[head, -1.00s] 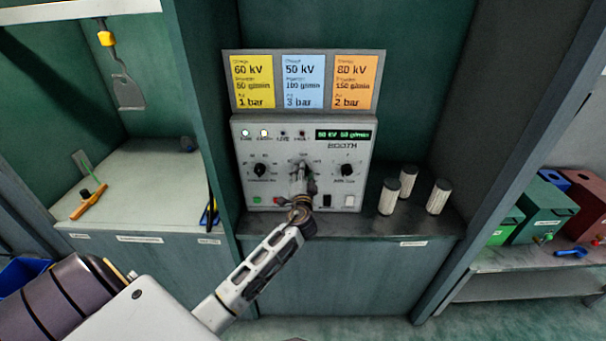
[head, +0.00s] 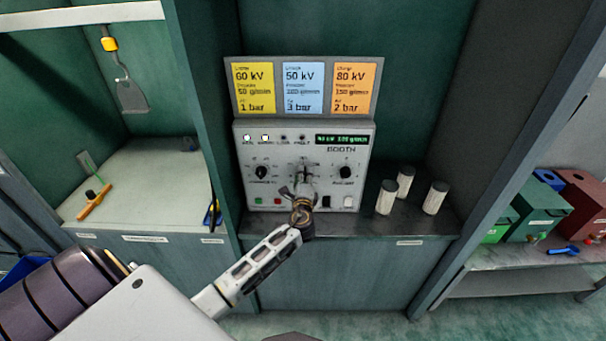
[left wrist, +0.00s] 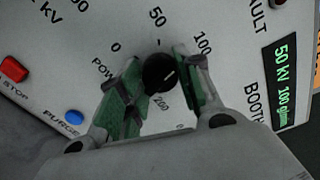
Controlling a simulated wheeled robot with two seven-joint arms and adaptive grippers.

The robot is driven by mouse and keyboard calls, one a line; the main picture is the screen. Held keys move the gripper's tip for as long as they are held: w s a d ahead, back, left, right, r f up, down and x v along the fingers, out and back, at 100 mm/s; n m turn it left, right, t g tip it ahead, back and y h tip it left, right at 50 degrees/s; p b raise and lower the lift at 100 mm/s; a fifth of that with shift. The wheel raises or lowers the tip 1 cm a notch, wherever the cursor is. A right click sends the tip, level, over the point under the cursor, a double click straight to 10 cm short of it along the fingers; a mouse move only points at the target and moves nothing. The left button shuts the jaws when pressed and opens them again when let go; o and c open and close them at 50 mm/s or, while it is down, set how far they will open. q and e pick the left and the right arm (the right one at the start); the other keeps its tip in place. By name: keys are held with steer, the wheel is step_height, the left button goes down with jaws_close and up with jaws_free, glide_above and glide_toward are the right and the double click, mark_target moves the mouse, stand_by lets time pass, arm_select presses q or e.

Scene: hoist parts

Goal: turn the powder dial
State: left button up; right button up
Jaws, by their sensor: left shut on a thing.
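The powder dial (left wrist: 160,73) is a round black knob with a white pointer line on the grey booth control panel (head: 338,158). My left gripper (left wrist: 157,66) has its green-padded fingers on either side of the knob, shut on it. The pointer line slants toward the 100 mark. The panel display (left wrist: 280,88) reads 50 kV 100 g/min in the left wrist view. In the head view my left gripper (head: 304,181) covers most of the middle dial. My right gripper is not in view.
Two other black dials, left (head: 261,172) and right (head: 346,172), flank the middle one. Yellow, blue and orange cards (head: 303,88) stand above the panel. Several pale cylinders (head: 385,197) stand on the counter at right. A red stop button (left wrist: 14,69) and a blue purge button (left wrist: 74,117) lie close to the gripper.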

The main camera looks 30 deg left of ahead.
arm_select(q)
steer(key=shift+m+p, duration=0.6)
steer(key=shift+m, duration=0.7)
steer(key=o, duration=1.1)
steer(key=shift+c, duration=0.2)
steer(key=shift+s+d, duration=0.1)
steer(key=v, duration=1.1)
steer(key=shift+s, duration=0.35)
steer(key=shift+d, duration=0.1)
